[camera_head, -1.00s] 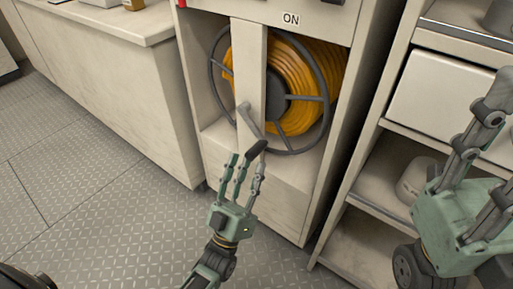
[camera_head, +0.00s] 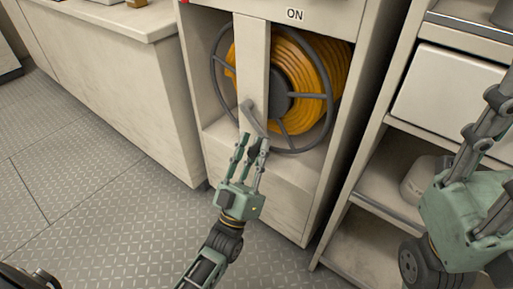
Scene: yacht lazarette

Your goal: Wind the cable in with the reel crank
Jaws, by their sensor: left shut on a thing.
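The reel (camera_head: 219,103) has a grey rim and spokes and stands inside a cream cabinet. Orange cable (camera_head: 318,65) is wound on it in many turns. A grey crank arm (camera_head: 254,119) runs down and right from a pivot on the upright post in front of the reel. My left gripper (camera_head: 251,143) is at the crank's lower end and is shut on its handle. The fingers hide most of the handle. My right gripper (camera_head: 487,116) is at the right edge, in front of the shelves and apart from the reel. Its fingertips show only in part.
A cream counter (camera_head: 150,100) stands left of the cabinet. Shelves with a white drawer front (camera_head: 450,98) stand at the right, and a pale rounded object (camera_head: 416,182) lies on a lower shelf. The metal-plate floor (camera_head: 100,210) is clear at the left.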

